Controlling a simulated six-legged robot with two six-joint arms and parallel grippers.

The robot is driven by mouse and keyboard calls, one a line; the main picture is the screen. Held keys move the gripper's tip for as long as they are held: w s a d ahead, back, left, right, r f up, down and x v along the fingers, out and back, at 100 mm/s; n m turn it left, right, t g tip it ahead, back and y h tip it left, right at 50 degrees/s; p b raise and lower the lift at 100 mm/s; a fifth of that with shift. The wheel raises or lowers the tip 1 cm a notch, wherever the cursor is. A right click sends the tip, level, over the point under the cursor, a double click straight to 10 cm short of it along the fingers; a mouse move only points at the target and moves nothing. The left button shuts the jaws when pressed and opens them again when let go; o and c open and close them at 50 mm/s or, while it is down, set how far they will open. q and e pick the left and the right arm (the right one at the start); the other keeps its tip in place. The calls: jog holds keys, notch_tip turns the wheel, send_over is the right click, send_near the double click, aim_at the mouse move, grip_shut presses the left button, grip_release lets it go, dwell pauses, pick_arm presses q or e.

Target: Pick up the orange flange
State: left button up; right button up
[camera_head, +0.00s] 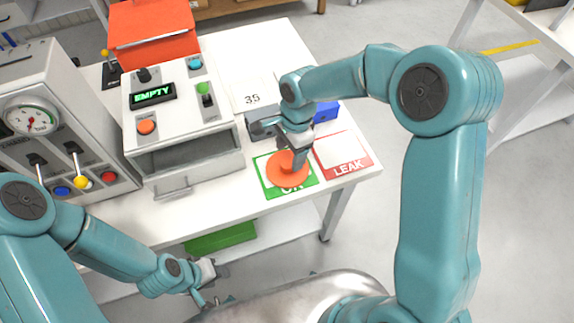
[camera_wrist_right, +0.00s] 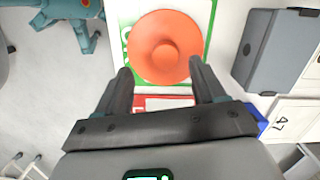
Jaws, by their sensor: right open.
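The orange flange (camera_head: 283,176), a round disc with a raised hub, lies flat on the green OK mat (camera_head: 310,182). In the right wrist view the flange (camera_wrist_right: 165,35) is just beyond and between my right fingertips, on the white and green mat (camera_wrist_right: 211,40). My right gripper (camera_head: 298,162) is open and points down over the flange, hiding part of it; it also shows in the right wrist view (camera_wrist_right: 160,75). I cannot tell whether it touches the flange. My left gripper (camera_head: 214,285) is open and empty at the bottom, away from the flange.
A red LEAK mat (camera_head: 345,168) lies right of the green mat. A grey box (camera_head: 262,125) and a blue block (camera_head: 326,111) stand behind. The test machine with the EMPTY display (camera_head: 152,95) is to the left. The table edge (camera_head: 350,183) is close in front.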

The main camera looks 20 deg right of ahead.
aim_at(287, 163)
jog(key=f, duration=0.3)
jog(key=f+p, duration=0.1)
jog(key=f, duration=0.1)
jog(key=shift+w+a, duration=0.15)
jog(key=shift+w, duration=0.15)
jog(key=c, duration=1.1)
jog(key=shift+c, duration=0.2)
